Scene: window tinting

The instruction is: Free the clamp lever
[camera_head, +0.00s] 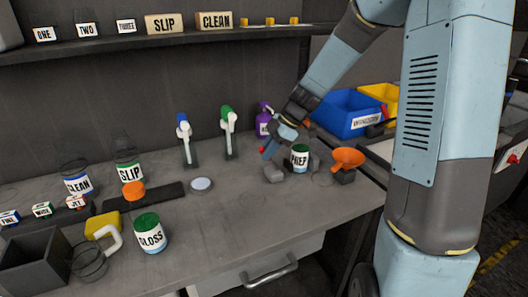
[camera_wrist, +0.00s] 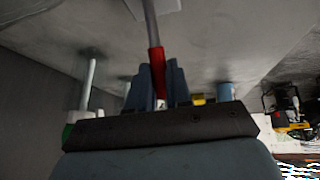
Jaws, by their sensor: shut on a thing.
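The clamp lever shows in the wrist view as a red grip (camera_wrist: 155,60) on a grey metal rod. My gripper (camera_wrist: 160,88) has its two blue-grey fingers closed around the red grip. In the head view, my gripper (camera_head: 271,147) reaches down from the upper right, just left of the PREP jar (camera_head: 300,160). A small bit of red (camera_head: 262,150) shows beside the fingers. Dark grey blocks (camera_head: 274,173), apparently the clamp's base, sit on the bench below the gripper. The lever's joint and whatever it clamps are hidden or too small to make out.
An orange funnel (camera_head: 347,157) stands right of the PREP jar. The blue bin (camera_head: 345,112) is behind right.

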